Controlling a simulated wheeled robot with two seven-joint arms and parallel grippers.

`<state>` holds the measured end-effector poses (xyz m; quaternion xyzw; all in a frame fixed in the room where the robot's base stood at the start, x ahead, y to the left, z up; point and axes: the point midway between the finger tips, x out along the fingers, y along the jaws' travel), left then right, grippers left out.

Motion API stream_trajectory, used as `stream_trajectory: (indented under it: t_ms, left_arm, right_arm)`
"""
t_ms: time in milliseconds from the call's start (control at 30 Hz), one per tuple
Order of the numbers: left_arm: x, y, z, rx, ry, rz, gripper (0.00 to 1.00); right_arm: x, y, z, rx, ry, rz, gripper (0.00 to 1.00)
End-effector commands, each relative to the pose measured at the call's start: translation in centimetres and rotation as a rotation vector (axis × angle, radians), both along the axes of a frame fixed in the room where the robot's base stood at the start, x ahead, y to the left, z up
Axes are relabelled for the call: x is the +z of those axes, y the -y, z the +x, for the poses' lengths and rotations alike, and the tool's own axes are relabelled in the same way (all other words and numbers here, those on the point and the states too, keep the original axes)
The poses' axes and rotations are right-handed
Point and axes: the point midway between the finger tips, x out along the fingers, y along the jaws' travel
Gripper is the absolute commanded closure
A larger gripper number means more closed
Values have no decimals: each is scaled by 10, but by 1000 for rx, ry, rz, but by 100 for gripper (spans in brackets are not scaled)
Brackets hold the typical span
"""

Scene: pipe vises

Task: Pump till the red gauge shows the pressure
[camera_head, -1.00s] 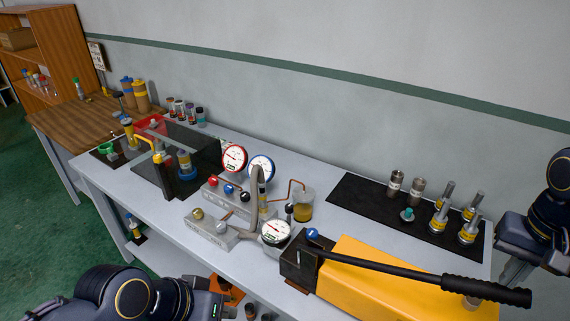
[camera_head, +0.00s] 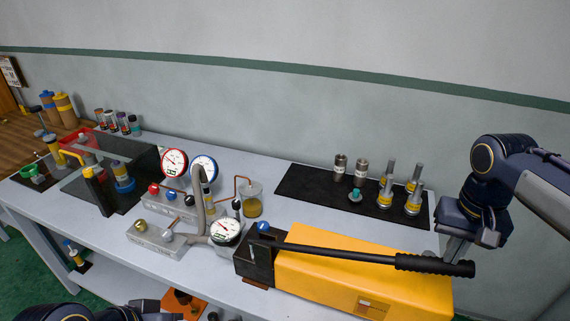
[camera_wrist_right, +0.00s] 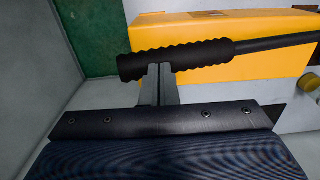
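A yellow hand pump (camera_head: 345,285) lies at the front right of the bench. Its long black handle (camera_head: 350,256) is low, nearly along the pump's top, and ends in a ribbed grip (camera_head: 435,265). The red-rimmed gauge (camera_head: 174,163) stands left of the pump; its needle is too small to read. My right gripper (camera_head: 452,250) is at the ribbed grip near its free end. In the right wrist view, its two fingers (camera_wrist_right: 159,84) are close together, with tips at the edge of the grip (camera_wrist_right: 180,57); contact is unclear.
A blue-rimmed gauge (camera_head: 204,169) and a white-faced gauge (camera_head: 226,231) stand near the red one. A metal valve block (camera_head: 156,238), a hose and a beaker (camera_head: 250,200) are beside them. Metal fittings stand on a black mat (camera_head: 310,188) behind the pump.

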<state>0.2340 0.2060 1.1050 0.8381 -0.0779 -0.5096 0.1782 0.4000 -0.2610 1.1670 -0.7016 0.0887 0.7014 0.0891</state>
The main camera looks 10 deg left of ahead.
Motion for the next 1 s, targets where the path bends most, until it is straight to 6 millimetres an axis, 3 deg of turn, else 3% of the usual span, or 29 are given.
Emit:
stream_trajectory:
  t_ms: [467, 1000]
  left_arm:
    - [-6, 0, 0, 0, 0, 0, 100]
    - [-37, 0, 0, 0, 0, 0, 100]
  right_arm:
    - [-9, 1, -1, 1, -3, 1, 100]
    - [-52, 10, -3, 0, -2, 0, 100]
